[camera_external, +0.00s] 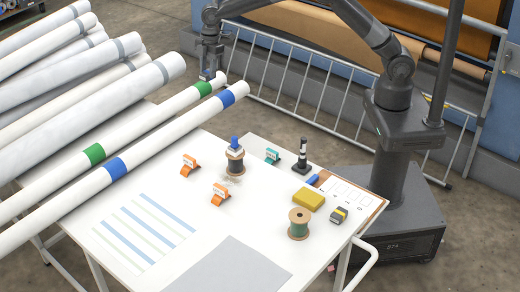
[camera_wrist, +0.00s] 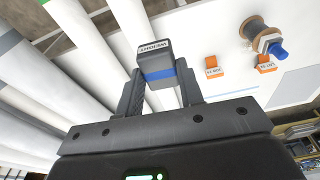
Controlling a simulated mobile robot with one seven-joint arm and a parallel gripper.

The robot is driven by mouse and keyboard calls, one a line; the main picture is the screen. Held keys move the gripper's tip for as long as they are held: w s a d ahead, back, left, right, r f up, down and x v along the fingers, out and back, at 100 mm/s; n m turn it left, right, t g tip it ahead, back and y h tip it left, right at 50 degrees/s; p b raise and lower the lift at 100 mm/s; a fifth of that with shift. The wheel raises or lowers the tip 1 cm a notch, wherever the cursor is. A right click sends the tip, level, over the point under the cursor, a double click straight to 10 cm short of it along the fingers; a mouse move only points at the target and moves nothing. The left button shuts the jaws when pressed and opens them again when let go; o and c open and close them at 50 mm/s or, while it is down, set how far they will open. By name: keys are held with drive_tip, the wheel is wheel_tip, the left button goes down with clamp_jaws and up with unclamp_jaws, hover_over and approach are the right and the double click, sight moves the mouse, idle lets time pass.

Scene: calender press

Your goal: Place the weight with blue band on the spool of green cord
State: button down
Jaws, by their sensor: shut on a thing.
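My gripper (camera_wrist: 160,93) is shut on the weight with blue band (camera_wrist: 155,50), a dark grey block with a white label and a blue stripe. In the external view my gripper (camera_external: 209,70) hangs over the white rolls at the upper left, off the table's far left side; the weight is hard to make out there. The spool of green cord (camera_external: 298,227) stands upright on the right part of the table, with its top bare. It is well to the right of my gripper and nearer the camera. I cannot make it out in the wrist view.
A dark-cord spool (camera_external: 235,165) with a blue-topped item stands mid-table. Orange clips (camera_external: 220,194), a teal clip (camera_external: 272,156), a black-and-white post (camera_external: 302,158), a yellow block (camera_external: 308,199) and a yellow-banded weight (camera_external: 339,215) lie around. Long white rolls (camera_external: 165,128) cross the left side.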

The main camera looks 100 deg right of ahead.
drive_tip(key=r, duration=0.1)
drive_tip(key=a+r, duration=0.1)
drive_tip(key=shift+r, duration=0.3)
drive_tip(key=s+a+n, duration=0.2)
drive_tip(key=s+a, duration=0.1)
drive_tip(key=a, duration=1.2)
drive_tip(key=n, duration=0.3)
hover_over(298, 214)
drive_tip(key=shift+g, duration=0.3)
drive_tip(key=f, duration=1.2)
drive_tip(key=shift+s+d+f, duration=0.1)
drive_tip(key=shift+s+d, duration=0.05)
drive_tip(key=shift+d, duration=0.15)
drive_tip(key=shift+f, duration=2)
